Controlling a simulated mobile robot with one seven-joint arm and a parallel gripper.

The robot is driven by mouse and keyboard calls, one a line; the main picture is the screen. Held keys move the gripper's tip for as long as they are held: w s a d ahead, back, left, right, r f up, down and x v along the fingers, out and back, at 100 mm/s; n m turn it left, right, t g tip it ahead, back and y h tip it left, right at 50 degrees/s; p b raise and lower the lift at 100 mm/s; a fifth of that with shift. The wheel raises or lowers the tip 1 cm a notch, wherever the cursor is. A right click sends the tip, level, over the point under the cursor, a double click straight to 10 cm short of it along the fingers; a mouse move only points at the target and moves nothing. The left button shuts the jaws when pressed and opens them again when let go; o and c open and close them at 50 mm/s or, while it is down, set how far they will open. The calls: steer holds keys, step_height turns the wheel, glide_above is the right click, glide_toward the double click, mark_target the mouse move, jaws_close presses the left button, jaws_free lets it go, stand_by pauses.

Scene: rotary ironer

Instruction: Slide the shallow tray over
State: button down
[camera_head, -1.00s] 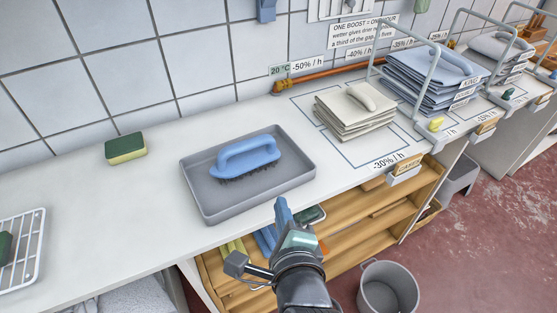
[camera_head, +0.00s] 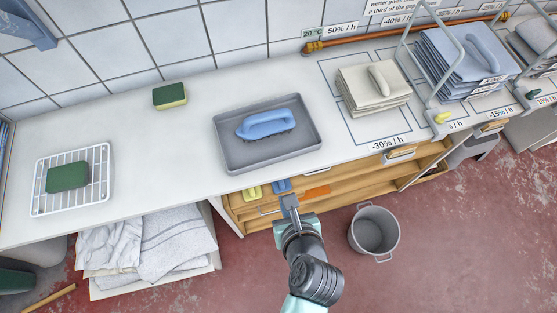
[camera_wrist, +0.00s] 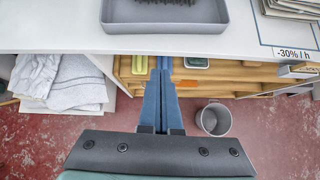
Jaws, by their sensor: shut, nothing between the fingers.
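The shallow grey tray (camera_head: 255,158) lies flat on the white counter, near its front edge. A blue-handled brush (camera_head: 266,124) lies in it, bristles down. In the wrist view the tray's front wall (camera_wrist: 165,28) shows at the top, with the brush bristles (camera_wrist: 165,2) behind it. My gripper (camera_head: 289,203) is in front of the counter, below and slightly right of the tray in the head view, apart from it. In the wrist view its blue fingers (camera_wrist: 159,80) are together and empty, pointing towards the counter edge.
Left on the counter are a sponge (camera_head: 169,96) and a wire rack (camera_head: 98,192) with a green pad (camera_head: 67,176). Right of the tray is a pile of beige cloths (camera_head: 372,100). A wooden shelf unit (camera_head: 340,190) and a grey bucket (camera_head: 374,232) are below.

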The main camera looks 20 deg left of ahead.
glide_toward(274, 164)
step_height(274, 164, down, 4)
steer(key=shift+s+r, duration=0.15)
steer(key=shift+r, duration=0.05)
steer(key=w+a, duration=0.1)
steer(key=w, duration=0.1)
steer(key=shift+w+a+f+p, duration=0.15)
steer(key=shift+w+a+p, duration=0.15)
steer(key=shift+w+a, duration=0.35)
steer(key=shift+w, duration=0.2)
steer(key=shift+d, duration=0.1)
